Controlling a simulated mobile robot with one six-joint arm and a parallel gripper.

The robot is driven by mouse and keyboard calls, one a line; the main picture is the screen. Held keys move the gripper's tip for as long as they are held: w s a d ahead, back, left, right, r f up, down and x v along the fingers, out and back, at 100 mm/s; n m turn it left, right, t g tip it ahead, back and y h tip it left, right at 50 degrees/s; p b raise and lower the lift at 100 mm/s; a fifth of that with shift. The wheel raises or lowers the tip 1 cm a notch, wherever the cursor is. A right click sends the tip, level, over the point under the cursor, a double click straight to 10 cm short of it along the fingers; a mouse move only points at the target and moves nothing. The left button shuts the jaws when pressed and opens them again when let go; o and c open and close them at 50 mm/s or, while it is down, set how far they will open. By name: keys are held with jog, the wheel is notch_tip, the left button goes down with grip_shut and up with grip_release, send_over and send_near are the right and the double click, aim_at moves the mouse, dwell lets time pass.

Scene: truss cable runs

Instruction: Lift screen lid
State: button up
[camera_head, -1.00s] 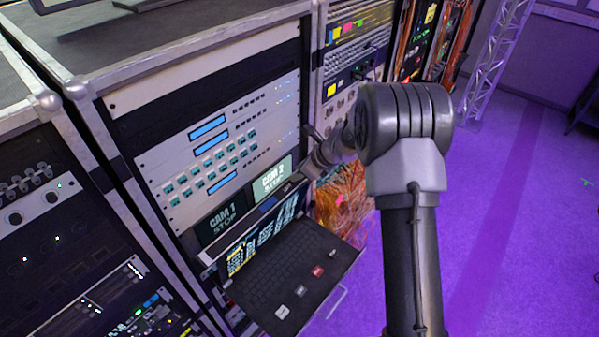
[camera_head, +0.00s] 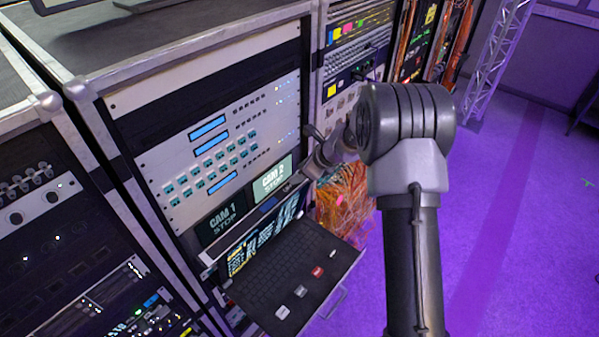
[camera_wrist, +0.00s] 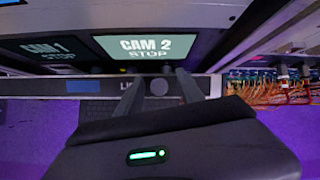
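The screen lid (camera_head: 262,238) stands tilted up at the back of the pulled-out keyboard drawer (camera_head: 300,272), with its lit display facing forward. In the head view my wrist (camera_head: 325,160) is at the lid's right end, and the fingertips are hard to make out.
The CAM 1 (camera_head: 220,218) and CAM 2 (camera_head: 272,178) screens sit in the rack just behind the lid. Orange cables (camera_head: 343,200) hang in the neighbouring rack on the right. A truss (camera_head: 495,60) stands at the back right. The purple floor to the right is clear.

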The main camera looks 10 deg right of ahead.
jog(key=b+v, duration=0.1)
jog(key=v, duration=1.6)
jog(key=shift+s, duration=0.2)
jog(key=shift+r, duration=0.1)
jog(key=shift+c, duration=0.3)
